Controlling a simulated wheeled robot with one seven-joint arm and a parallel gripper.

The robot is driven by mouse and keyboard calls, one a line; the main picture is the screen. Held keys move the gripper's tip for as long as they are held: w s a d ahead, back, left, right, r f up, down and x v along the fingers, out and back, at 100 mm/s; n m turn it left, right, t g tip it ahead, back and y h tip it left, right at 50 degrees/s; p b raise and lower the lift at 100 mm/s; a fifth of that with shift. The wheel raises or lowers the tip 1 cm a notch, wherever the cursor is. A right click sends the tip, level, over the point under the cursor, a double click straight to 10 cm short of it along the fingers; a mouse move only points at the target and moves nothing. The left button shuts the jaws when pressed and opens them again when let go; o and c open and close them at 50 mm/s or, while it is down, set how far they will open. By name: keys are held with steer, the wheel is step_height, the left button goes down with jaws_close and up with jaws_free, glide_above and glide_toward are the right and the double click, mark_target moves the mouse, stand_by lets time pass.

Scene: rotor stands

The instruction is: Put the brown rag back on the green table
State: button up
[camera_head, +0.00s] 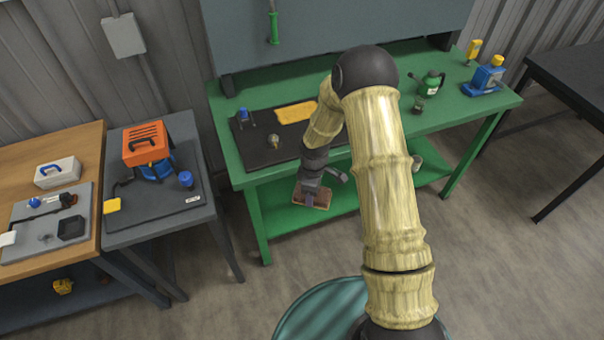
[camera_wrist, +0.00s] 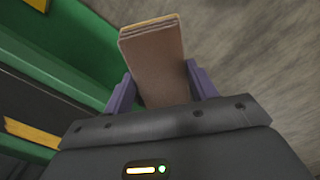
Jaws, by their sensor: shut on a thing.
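The brown rag (camera_wrist: 155,68) is a folded, flat stack between the two purple fingers of my gripper (camera_wrist: 160,88) in the wrist view. My gripper is shut on it. In the head view the rag (camera_head: 320,199) and my gripper (camera_head: 309,197) are in front of the green table's front edge, with the green lower shelf behind them in the picture. The green table (camera_head: 447,113) has a dark back panel. Its top shows bare green right of my arm. I cannot tell the rag's exact height against the tabletop.
On the green table's left part lies a black mat (camera_head: 257,157) with a yellow cloth (camera_head: 295,112), a small metal part (camera_head: 274,141) and a blue-topped item (camera_head: 243,114). A green can (camera_head: 432,82) and a blue device (camera_head: 486,77) stand to the right. A grey table (camera_head: 207,213) stands left.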

steer(key=s+d+f+m, duration=0.1)
steer(key=d+f+m, duration=0.1)
steer(key=m, duration=0.5)
steer(key=s+d+f+m+b, duration=0.1)
steer(key=s+d+f+m, duration=0.1)
steer(key=d+m, duration=0.3)
steer(key=shift+s+d+m, duration=0.15)
steer(key=shift+m, duration=0.85)
